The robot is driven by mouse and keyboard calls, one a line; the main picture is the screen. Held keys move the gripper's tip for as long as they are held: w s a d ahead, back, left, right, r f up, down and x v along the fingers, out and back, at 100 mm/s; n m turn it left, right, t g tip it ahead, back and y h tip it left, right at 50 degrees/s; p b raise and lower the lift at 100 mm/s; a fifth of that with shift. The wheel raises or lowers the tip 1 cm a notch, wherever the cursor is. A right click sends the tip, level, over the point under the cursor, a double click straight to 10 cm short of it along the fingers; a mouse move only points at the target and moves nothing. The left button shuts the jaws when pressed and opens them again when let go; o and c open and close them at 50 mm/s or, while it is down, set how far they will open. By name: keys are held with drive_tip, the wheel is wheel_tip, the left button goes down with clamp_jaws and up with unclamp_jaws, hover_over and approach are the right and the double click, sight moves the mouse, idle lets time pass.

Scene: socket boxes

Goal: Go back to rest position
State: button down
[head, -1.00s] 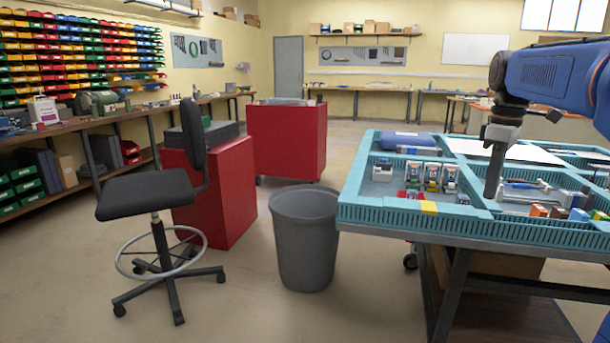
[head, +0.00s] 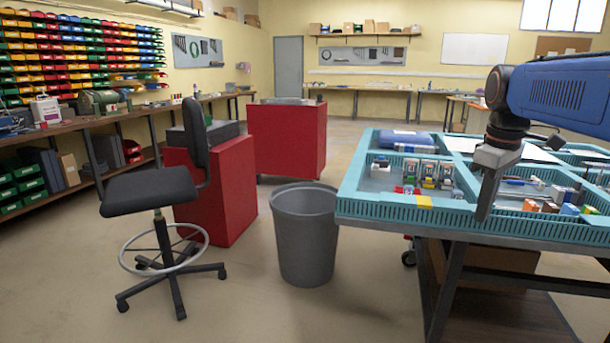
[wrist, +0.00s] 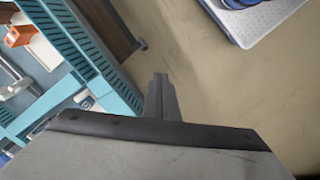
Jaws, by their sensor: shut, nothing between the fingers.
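My gripper (head: 484,212) is shut and empty. In the head view it points down at the front edge of the teal compartment tray (head: 385,209) on the table. In the wrist view the closed fingers (wrist: 161,98) stand out against the bare floor, with the tray's slotted wall (wrist: 75,45) to their left. My blue arm comes in from the right in the head view. I cannot tell the exact gap between the fingertips and the tray wall.
The tray holds several small socket boxes (head: 427,172) and other parts. A grey bin (head: 304,235) stands left of the table. A black stool (head: 150,190) and red cabinets (head: 287,140) stand further left. Open floor lies in front of the bin.

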drive_tip(key=s+a+f+m+t, duration=0.1)
drive_tip(key=s+a+f+m, duration=0.2)
drive_tip(key=s+f, duration=0.6)
drive_tip(key=s+a+f+m+t, duration=0.2)
drive_tip(key=s+a+f, duration=0.4)
drive_tip(key=s+f, duration=0.3)
drive_tip(key=shift+s+a+f+m+t, duration=0.2)
drive_tip(key=shift+s+a+m+t, duration=0.1)
drive_tip(key=shift+s+m, duration=0.5)
